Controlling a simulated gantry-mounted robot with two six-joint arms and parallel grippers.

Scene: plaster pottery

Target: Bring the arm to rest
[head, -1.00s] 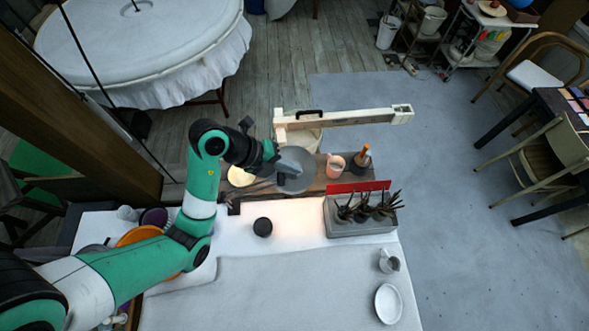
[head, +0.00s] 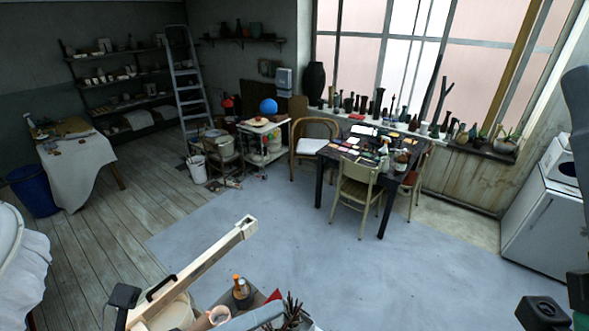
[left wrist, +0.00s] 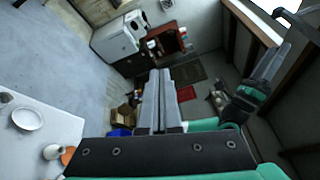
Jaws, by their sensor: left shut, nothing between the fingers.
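Most of my left arm is out of the head view.
In the left wrist view a white plate (left wrist: 27,118) and a small pitcher (left wrist: 53,152) stand on the white table. The grey floor (head: 330,262) beyond is clear.

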